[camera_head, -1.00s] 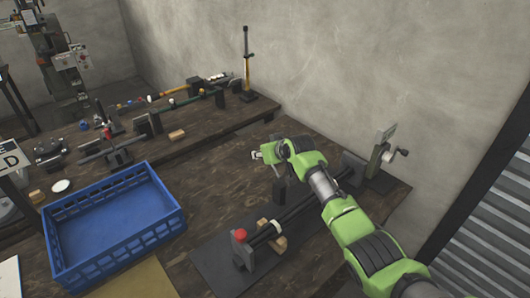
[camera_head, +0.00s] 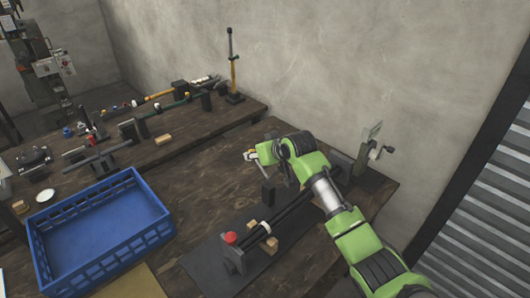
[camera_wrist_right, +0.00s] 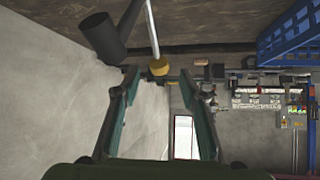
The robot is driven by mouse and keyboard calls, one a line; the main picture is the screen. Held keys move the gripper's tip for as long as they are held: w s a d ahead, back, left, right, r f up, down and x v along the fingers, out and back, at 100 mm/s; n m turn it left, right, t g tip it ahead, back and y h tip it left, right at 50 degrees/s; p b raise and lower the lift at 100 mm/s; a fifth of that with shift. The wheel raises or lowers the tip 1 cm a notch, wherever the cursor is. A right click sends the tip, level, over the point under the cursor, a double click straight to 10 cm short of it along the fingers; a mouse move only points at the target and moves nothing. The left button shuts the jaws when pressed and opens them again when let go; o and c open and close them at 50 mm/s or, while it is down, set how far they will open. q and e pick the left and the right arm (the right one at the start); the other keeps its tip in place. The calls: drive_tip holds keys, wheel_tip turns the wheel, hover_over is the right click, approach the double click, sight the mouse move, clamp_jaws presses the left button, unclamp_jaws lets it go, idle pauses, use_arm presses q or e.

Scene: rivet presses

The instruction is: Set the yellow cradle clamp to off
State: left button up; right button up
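In the head view my right gripper (camera_head: 252,156) is above the near bench, by a dark upright block (camera_head: 268,191); my green arm hides part of the fixture there. My left gripper is not in view.
A black bar fixture with a red knob (camera_head: 231,238) lies on a dark mat below my arm. A crank device (camera_head: 368,156) stands by the wall. A blue crate (camera_head: 105,236) is at left. A yellow-and-black upright post (camera_head: 233,75) stands at the back.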

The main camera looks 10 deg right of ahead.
drive_tip(key=shift+v, duration=2.7)
drive_tip(key=shift+s, duration=0.1)
